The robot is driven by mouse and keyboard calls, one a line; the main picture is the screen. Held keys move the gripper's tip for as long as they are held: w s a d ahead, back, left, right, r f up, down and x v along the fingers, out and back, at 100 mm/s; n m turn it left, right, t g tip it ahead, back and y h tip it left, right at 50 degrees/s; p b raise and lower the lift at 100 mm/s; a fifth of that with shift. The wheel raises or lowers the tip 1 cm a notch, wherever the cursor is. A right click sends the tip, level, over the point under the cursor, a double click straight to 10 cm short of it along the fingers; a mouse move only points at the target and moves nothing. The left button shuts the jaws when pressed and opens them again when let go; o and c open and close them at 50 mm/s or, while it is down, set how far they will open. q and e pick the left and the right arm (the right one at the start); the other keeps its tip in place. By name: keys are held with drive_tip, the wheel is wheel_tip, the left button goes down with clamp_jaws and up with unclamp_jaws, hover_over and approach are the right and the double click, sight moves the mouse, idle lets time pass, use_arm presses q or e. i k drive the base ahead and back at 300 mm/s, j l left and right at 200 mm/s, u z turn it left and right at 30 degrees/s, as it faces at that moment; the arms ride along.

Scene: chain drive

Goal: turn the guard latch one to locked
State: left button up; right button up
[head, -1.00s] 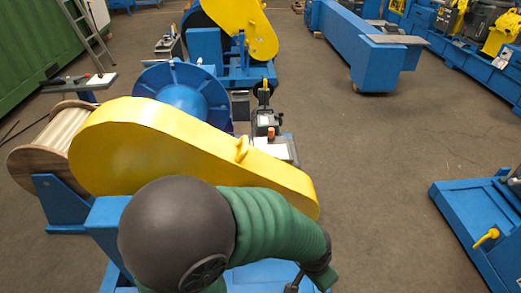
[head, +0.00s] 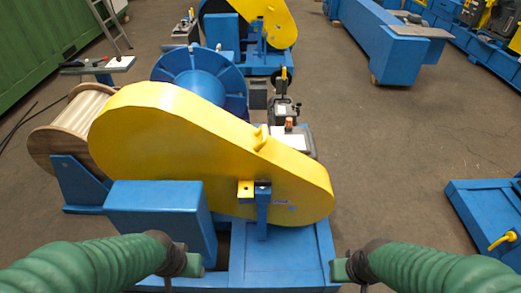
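The big yellow chain guard (head: 165,140) slopes down to the right over the blue machine frame. At its front face is what looks like the guard latch (head: 246,190), a small yellow piece beside the top of a blue post (head: 263,210). Its locked or unlocked position cannot be told. My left gripper (head: 192,266) is low, in front of the frame and left of the latch post. My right gripper (head: 341,270) is low at the frame's right front corner. Both are apart from the latch. Their fingers are too small and partly hidden to tell open from shut.
A yellow handle (head: 262,137) stands on the guard's upper edge. A blue box (head: 160,210) sits at the guard's front left. A wooden reel (head: 72,130) and a blue flanged drum (head: 200,75) stand behind.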

sight(263, 183)
drive_tip(key=i+l, duration=0.2)
drive_tip(key=l, duration=0.15)
drive_tip(key=i+l, duration=0.15)
drive_tip(key=l, duration=0.2)
drive_tip(key=i+l, duration=0.2)
drive_tip(key=l, duration=0.15)
drive_tip(key=i+l, duration=0.15)
drive_tip(key=l, duration=0.2)
